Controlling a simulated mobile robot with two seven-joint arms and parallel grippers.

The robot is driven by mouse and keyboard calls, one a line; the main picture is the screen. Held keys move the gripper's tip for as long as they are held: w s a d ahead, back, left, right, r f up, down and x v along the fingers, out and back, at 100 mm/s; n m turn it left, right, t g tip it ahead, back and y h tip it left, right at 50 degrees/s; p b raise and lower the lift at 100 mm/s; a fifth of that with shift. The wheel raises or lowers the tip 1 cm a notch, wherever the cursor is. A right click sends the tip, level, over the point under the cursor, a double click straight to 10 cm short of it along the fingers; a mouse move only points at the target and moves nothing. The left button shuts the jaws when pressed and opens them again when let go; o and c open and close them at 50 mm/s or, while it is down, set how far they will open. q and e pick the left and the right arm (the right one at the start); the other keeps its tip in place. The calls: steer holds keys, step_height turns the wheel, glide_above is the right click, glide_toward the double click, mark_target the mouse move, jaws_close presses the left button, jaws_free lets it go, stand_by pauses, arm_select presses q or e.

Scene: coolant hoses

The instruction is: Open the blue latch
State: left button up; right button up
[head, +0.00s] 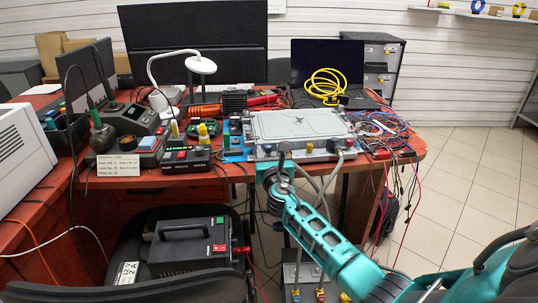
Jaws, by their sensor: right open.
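A grey box with a moulded lid (300,124) sits at the front edge of the red desk. Along its front face are small fittings, including a dark blue one (334,146) at the right with a grey hose leading down. I cannot tell for certain which fitting is the blue latch at this size. My right gripper (284,149) is in front of the box's front face, left of that blue fitting, and hides part of the face. It is open; whether it touches anything is unclear. My left gripper is out of view.
Loose coloured cables (380,130) lie right of the box and hang over the desk edge. A coiled yellow hose (325,84) rests by the laptop behind. A black power unit (188,243) sits on a chair at lower left. Open tiled floor (460,190) is at right.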

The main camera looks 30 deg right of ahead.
steer(key=shift+w+d, duration=0.3)
steer(key=shift+w, duration=0.25)
steer(key=shift+c, duration=0.3)
